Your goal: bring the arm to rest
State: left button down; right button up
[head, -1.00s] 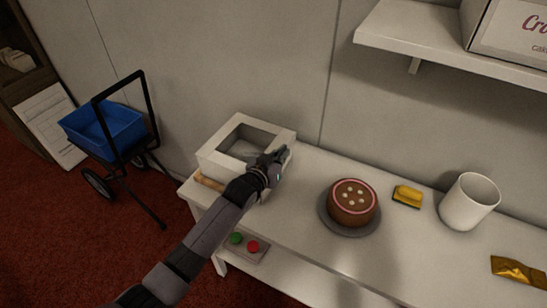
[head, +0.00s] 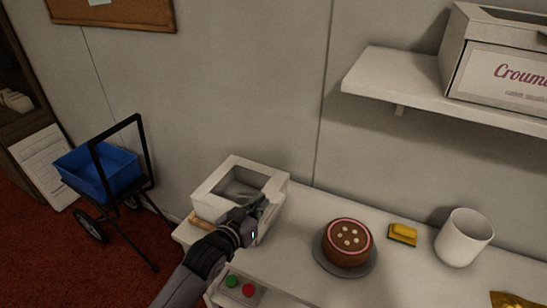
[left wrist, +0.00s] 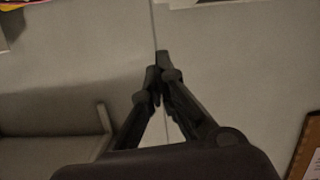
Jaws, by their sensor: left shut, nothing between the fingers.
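My left gripper (head: 259,205) is in front of the white windowed box (head: 211,205) in the head view and hides part of its front right side. In the left wrist view the two fingers of the left gripper (left wrist: 160,62) come together at their tips, with nothing between them. Behind them is the grey wall (left wrist: 225,60). I cannot tell from the head view whether the gripper touches the box. My right gripper is not in view.
A chocolate cake (head: 348,241) sits on a grey turntable (head: 345,271) on the white table (head: 300,210). A shelf (head: 400,85) with a carton (head: 510,70) is above. A blue cart (head: 100,176) stands left.

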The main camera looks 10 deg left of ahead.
pick_arm(q)
jog(key=s+a+f+g+y, duration=0.2)
jog(key=s+a+f+g, duration=0.2)
jog(key=s, duration=0.7)
jog(key=s+a+f+n+g+y, duration=0.1)
jog(key=s+a+f+g, duration=0.2)
jog(key=s, duration=0.8)
jog(key=s+a+f+g+y, duration=0.2)
jog(key=s+a+f+g, duration=0.2)
jog(key=s, duration=0.7)
notch_tip(320, 180, down, 27)
jog(key=s+g, duration=0.1)
jog(key=s+a+f+g, duration=0.1)
jog(key=s+a+f, duration=0.1)
jog(key=s+f, duration=1.4)
jog(key=shift+s+a+b, duration=0.3)
jog(key=shift+s+a, duration=0.1)
jog(key=shift+s, duration=0.1)
